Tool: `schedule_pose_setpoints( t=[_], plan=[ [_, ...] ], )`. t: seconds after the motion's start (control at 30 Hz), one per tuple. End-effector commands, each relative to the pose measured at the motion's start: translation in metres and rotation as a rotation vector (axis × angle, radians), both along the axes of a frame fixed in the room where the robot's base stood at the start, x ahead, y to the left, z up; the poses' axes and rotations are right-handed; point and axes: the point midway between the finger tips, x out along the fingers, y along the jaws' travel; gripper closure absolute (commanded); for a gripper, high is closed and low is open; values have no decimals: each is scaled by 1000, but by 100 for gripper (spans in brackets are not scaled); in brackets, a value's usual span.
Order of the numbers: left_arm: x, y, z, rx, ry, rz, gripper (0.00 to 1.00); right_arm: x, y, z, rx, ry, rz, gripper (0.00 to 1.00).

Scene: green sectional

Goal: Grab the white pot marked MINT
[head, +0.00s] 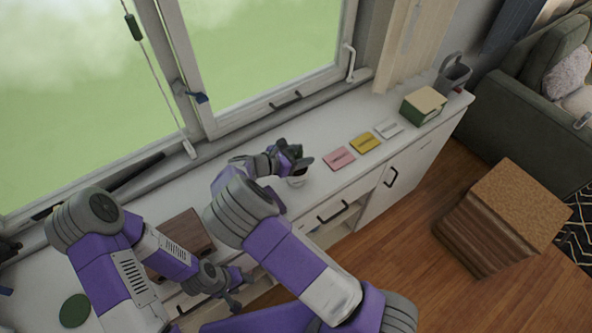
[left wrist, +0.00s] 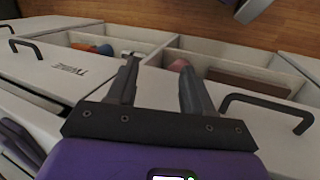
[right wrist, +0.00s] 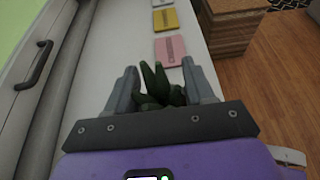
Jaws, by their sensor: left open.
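A small pale pot (head: 298,181) with a dark green plant stands on the white counter, at the tip of my right gripper (head: 294,163). No marking on it can be read. In the right wrist view the plant's leaves (right wrist: 158,85) rise between the two fingers of my right gripper (right wrist: 160,82); the pot itself is hidden. These fingers are wide apart. My left gripper (head: 236,291) is low at the counter's front, away from the pot. In the left wrist view the left gripper (left wrist: 156,68) has its fingers apart with nothing held, above an open compartmented drawer.
Pink (head: 339,158), yellow (head: 365,143) and white (head: 388,129) cards lie right of the pot. Beyond are a green-and-cream box (head: 423,105) and a grey watering can (head: 453,73). The drawer front (left wrist: 60,72) reads TWINE. A wooden block (head: 505,218) stands on the floor.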

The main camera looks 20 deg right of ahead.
Motion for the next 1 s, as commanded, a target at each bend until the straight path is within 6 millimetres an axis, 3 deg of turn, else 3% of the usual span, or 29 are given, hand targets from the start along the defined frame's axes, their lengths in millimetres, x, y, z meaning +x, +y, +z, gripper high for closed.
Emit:
schedule_pose_setpoints(
  t=[0.03, 0.3, 0.77, 1.0],
  plan=[
    [0, 0, 0, 0, 0, 0, 49, 0, 0, 0, 0, 0, 0, 63],
    [0, 0, 0, 0, 0, 0, 49, 0, 0, 0, 0, 0, 0, 100],
    [0, 0, 0, 0, 0, 0, 49, 1, 0, 6, -1, -4, 0, 100],
    [0, 0, 2, 0, 0, 0, 49, 1, 0, 47, 2, -6, 0, 100]
  ],
)
